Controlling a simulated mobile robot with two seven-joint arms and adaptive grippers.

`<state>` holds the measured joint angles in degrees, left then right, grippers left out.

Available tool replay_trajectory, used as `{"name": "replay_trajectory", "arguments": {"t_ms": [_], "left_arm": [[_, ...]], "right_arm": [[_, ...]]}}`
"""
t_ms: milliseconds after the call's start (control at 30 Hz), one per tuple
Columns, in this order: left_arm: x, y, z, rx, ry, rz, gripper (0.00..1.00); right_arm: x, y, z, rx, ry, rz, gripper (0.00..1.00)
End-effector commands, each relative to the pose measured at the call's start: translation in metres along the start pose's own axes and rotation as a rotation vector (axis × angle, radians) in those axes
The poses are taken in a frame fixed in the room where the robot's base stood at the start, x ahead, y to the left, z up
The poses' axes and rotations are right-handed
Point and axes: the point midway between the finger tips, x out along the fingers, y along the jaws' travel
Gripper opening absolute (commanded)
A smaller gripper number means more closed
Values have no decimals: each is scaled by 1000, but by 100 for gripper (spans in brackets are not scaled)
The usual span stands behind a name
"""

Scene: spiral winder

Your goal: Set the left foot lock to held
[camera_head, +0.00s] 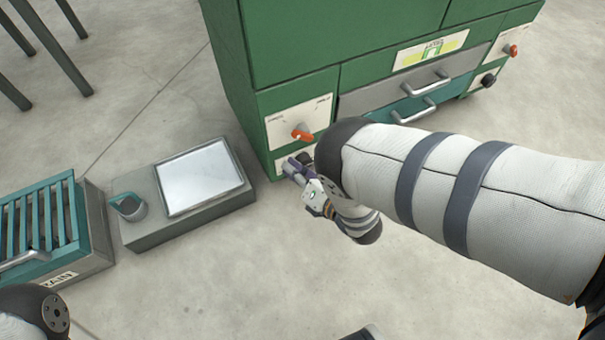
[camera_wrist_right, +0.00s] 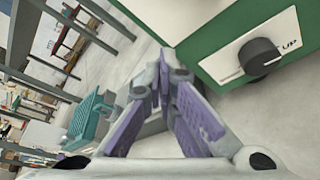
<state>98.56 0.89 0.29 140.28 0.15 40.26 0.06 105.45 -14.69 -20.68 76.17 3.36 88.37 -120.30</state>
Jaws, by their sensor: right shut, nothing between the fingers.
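The green machine (camera_head: 300,50) has a white plate low on its left front, mostly hidden by my right arm in the head view. In the right wrist view this plate carries a black knob (camera_wrist_right: 260,58), likely the left foot lock, with lettering ending in "UP" beside it. My right gripper (camera_head: 288,164) is low in front of that plate. Its purple fingers meet at the tips in the right wrist view (camera_wrist_right: 162,75), with nothing between them. They are apart from the knob, which lies to their right. My left gripper is out of view.
An orange knob (camera_head: 302,134) sits on the panel above. Drawers with handles (camera_head: 427,84) fill the middle front. A grey block with a pale plate (camera_head: 199,178) and a teal slatted crate (camera_head: 38,222) stand on the floor at left. Floor in front is clear.

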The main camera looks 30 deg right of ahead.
Motion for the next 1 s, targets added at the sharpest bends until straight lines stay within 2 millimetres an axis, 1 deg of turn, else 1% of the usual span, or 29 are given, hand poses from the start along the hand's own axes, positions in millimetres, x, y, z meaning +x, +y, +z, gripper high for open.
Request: {"name": "replay_trajectory", "arguments": {"t_ms": [33,100,133,167,200,233,300,400,500,800,1000], "left_arm": [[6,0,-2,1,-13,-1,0],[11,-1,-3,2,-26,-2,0],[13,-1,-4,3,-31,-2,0],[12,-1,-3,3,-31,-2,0],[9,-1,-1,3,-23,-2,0],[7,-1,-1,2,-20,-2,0],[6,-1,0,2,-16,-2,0],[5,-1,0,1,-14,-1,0],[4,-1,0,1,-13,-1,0],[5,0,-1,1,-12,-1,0],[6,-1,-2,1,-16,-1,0]], "right_arm": [[12,-3,-3,1,0,0,0],[27,-4,-4,1,0,-1,0],[33,-4,-3,1,0,-1,0],[34,-3,1,-1,-1,-3,0],[29,-1,12,-2,-1,-4,0],[27,0,18,-2,-2,-3,0],[24,1,27,-2,-2,-1,0],[21,1,35,-1,-1,-2,0],[19,0,38,0,0,-1,0],[19,0,38,1,0,-1,0],[24,0,40,26,1,8,0]]}}
